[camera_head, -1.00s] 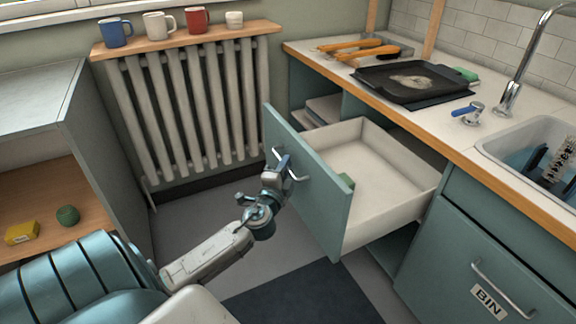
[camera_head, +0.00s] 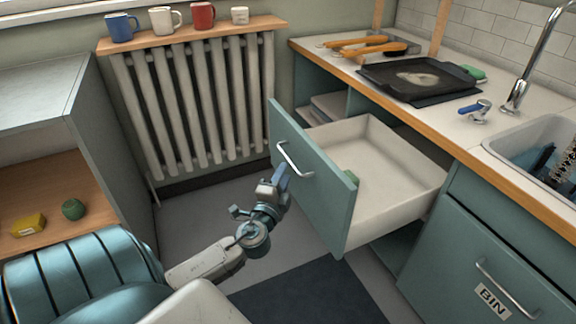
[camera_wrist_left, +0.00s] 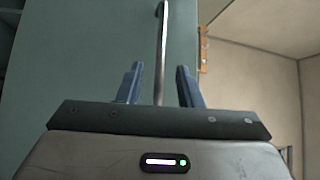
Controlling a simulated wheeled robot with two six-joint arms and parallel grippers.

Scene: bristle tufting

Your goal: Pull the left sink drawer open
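My right gripper is not in view.
A drawer marked BIN (camera_head: 490,298) is shut at the lower right. A tray (camera_head: 415,78), tap (camera_head: 520,70) and sink (camera_head: 530,140) are on the counter. A radiator (camera_head: 195,105) stands behind. A dark mat (camera_head: 310,295) lies on the floor.

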